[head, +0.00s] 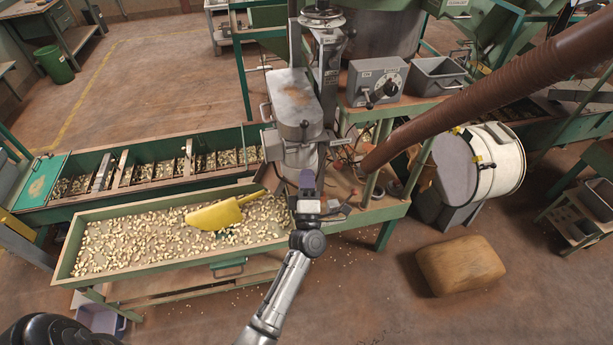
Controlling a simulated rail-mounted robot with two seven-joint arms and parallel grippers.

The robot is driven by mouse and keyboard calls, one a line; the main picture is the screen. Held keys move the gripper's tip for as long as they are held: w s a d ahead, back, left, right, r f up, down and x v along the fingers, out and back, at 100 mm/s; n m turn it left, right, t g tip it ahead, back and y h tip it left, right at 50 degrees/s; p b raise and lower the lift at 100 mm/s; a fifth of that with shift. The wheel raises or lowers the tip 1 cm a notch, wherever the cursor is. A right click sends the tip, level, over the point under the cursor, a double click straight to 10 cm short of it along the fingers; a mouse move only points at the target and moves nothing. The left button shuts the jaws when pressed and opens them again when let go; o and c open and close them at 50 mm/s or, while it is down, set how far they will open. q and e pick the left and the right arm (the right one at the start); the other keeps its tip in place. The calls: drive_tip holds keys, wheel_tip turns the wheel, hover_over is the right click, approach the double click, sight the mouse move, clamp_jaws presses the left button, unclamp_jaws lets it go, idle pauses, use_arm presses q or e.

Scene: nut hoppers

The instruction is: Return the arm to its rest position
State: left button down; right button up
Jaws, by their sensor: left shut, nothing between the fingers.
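My left gripper (307,180) is in the middle of the head view, at the end of my silver arm, which rises from the bottom edge. Its fingers are shut with nothing between them. It is in front of the grey machine housing (294,100), by the right end of the green tray of nuts (150,268); I cannot tell whether it touches anything. A yellow scoop (214,215) lies on the nuts in that tray, to the left of the gripper and apart from it. My right gripper is not in view.
A sectioned green trough (100,206) runs behind the tray. A control box (377,80) and grey bin (438,75) stand on the bench. A brown pipe (480,100) slants across the right. A white drum (495,160) and tan sack (460,265) are on the right.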

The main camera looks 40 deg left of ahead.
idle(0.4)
use_arm(q)
drive_tip(key=w+d+f+m+g+h, duration=0.2)
drive_tip(key=d+m+h, duration=0.4)
drive_tip(key=m+h, duration=0.35)
drive_tip(key=w+d+f+m+g+h, duration=0.1)
drive_tip(key=d+f+m+h, duration=0.1)
drive_tip(key=d+m+h, duration=0.6)
drive_tip(key=s+f+m+g, duration=0.3)
drive_tip(key=s+f+g, duration=0.1)
drive_tip(key=s, duration=0.8)
drive_tip(key=s+f+m+g, duration=0.3)
drive_tip(key=s+f, duration=0.2)
drive_tip(key=s, duration=0.7)
drive_tip(key=s+f+m+g, duration=0.4)
drive_tip(key=s, duration=0.8)
wheel_tip(320, 180, up, 17)
drive_tip(key=p, duration=1.6)
drive_tip(key=shift+w+y+p, duration=0.25)
drive_tip(key=shift+y+p, duration=0.1)
drive_tip(key=shift+p, duration=0.05)
